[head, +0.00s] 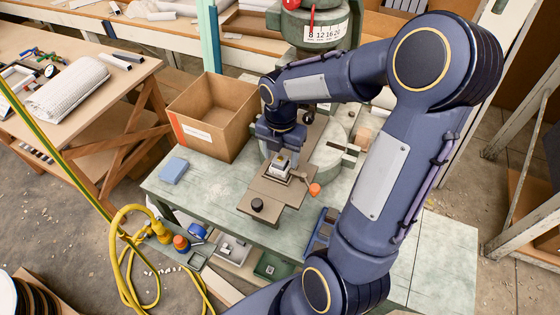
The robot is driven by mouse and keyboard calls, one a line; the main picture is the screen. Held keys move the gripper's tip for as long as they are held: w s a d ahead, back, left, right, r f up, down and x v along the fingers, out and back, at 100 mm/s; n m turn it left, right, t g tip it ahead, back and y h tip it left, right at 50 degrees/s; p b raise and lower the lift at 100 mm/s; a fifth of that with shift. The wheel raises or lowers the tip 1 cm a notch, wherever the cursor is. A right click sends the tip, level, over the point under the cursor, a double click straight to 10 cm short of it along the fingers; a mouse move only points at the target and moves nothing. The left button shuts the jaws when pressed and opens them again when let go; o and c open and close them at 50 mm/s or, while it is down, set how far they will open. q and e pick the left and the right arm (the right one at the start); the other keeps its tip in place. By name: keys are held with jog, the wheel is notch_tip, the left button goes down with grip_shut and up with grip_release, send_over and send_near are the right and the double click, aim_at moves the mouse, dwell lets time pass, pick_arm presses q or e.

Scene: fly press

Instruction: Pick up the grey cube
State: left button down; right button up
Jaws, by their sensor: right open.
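My right arm comes in from the right and reaches over the press. Its gripper (281,150) points down over the brown plate of the press and is open. A small light grey block, which looks like the grey cube (281,164), sits directly below it in a small fixture on the plate (266,189). The gripper partly hides the cube, and I cannot tell whether the fingers are around it or just above. My left gripper is not in view.
An open cardboard box (213,117) and a blue block (173,170) stand left on the green worktable (215,195). The green press (312,25) rises behind. An orange-knobbed lever (314,189) and black knob (257,205) are close to the gripper. Trays with small parts (231,249) lie at the front.

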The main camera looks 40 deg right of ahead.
jog(key=c, duration=1.2)
jog(key=shift+r, duration=0.1)
